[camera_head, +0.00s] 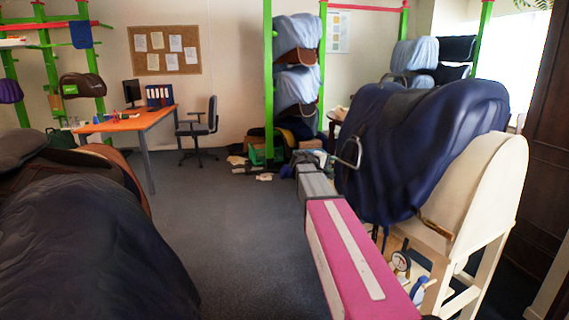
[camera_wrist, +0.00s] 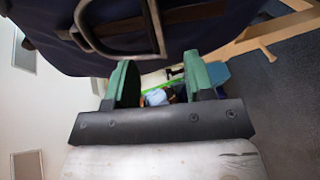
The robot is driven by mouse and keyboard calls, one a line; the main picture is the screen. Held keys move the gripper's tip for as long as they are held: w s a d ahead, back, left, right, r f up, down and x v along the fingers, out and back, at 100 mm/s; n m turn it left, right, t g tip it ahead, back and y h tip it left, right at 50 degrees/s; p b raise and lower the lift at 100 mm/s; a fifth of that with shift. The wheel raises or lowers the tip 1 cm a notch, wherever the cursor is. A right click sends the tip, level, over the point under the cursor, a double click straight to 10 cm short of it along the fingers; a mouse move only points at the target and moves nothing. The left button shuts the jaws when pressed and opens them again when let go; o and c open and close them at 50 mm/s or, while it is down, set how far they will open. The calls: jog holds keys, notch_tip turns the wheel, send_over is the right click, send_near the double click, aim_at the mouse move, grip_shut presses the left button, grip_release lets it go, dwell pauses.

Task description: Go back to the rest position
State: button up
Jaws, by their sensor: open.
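My gripper (camera_wrist: 158,76) shows in the wrist view with its two green fingers apart and nothing held between them. A dark blue covered saddle (camera_head: 415,135) sits on a cream wooden stand (camera_head: 490,185) at the right of the head view. A metal stirrup-like loop (camera_head: 350,152) hangs at the saddle's left side. In the wrist view the saddle (camera_wrist: 225,28) and the metal loop (camera_wrist: 118,30) fill the top, just beyond the fingertips. I cannot tell the exact gap. My pink and grey arm reaches forward along the stand's left side.
A dark padded saddle (camera_head: 90,250) fills the lower left of the head view. An orange desk (camera_head: 130,122) and an office chair (camera_head: 199,128) stand farther back. Green racks with saddles (camera_head: 297,90) line the back. The grey floor (camera_head: 235,230) between is clear.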

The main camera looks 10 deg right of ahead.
jog(key=s+a+f+m+g+y, duration=0.1)
jog(key=s+a+f+g+y, duration=0.15)
jog(key=s+f, duration=0.55)
jog(key=s+a+f+m+g+y, duration=0.1)
jog(key=s+a+f+y, duration=0.35)
jog(key=f, duration=0.65)
jog(key=s+a+f+m+g+y, duration=0.1)
jog(key=s+a+f+y, duration=0.2)
jog(key=s, duration=0.6)
jog(key=s+a+f+m+g+y, duration=0.1)
jog(key=s+a+f+y, duration=0.2)
jog(key=s+a+f, duration=0.4)
notch_tip(320, 180, down, 2)
jog(key=shift+s+a+f+m+g+y, duration=0.2)
jog(key=shift+s+a+m+g+y, duration=0.15)
jog(key=shift+s, duration=0.75)
